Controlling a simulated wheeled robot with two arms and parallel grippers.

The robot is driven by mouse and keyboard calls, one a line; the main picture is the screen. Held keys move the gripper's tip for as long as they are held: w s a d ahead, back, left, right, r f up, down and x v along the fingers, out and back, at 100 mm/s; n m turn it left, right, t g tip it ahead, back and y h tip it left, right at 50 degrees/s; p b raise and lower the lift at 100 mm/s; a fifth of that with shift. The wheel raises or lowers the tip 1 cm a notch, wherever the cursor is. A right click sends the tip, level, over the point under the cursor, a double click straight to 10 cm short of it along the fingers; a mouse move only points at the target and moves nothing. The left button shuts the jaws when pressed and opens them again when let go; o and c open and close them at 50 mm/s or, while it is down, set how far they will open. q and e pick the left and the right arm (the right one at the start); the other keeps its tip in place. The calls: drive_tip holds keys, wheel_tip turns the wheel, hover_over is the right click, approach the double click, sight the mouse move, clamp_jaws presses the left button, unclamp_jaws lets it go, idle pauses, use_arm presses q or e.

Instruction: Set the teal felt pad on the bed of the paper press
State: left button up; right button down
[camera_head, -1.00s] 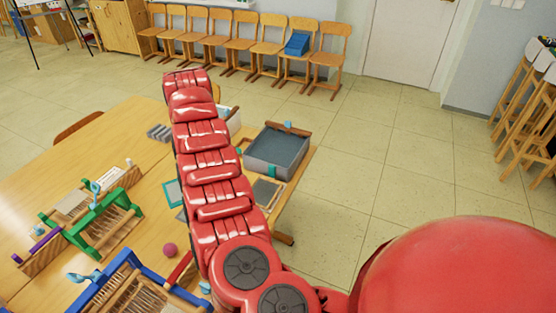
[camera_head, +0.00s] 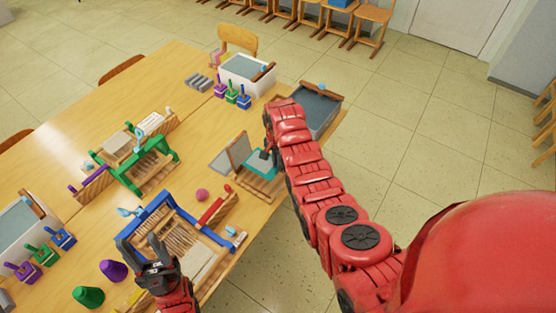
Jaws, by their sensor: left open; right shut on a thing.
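The teal felt pad (camera_head: 259,168) is in the head view, over a low wooden base with an upright grey board (camera_head: 238,150) at its left, which looks like the paper press (camera_head: 264,187). My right gripper (camera_head: 266,154) reaches down from my arm and is shut on the pad near its upper right edge. I cannot tell whether the pad touches the bed. My arm hides part of the right side. My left gripper (camera_head: 148,252) is open and empty at the lower left, above the table beside a blue-framed wooden device (camera_head: 175,212).
A grey tub (camera_head: 318,108) stands behind my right arm, a white tub (camera_head: 248,78) farther back. A green-framed device (camera_head: 150,165), a pink ball (camera_head: 202,195), small coloured brushes (camera_head: 231,96) and cones (camera_head: 113,270) crowd the table. Bare table (camera_head: 60,125) lies at left.

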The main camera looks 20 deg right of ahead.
sight(277, 171)
drive_tip(key=shift+f+b, duration=1.3)
drive_tip(key=shift+f, duration=1.05)
drive_tip(key=shift+r, duration=0.1)
drive_tip(key=shift+f, duration=0.25)
drive_tip(key=shift+f+b, duration=0.5)
drive_tip(key=shift+b, duration=0.1)
drive_tip(key=shift+f, duration=0.15)
drive_tip(key=shift+f+b, duration=0.65)
drive_tip(key=shift+b, duration=0.1)
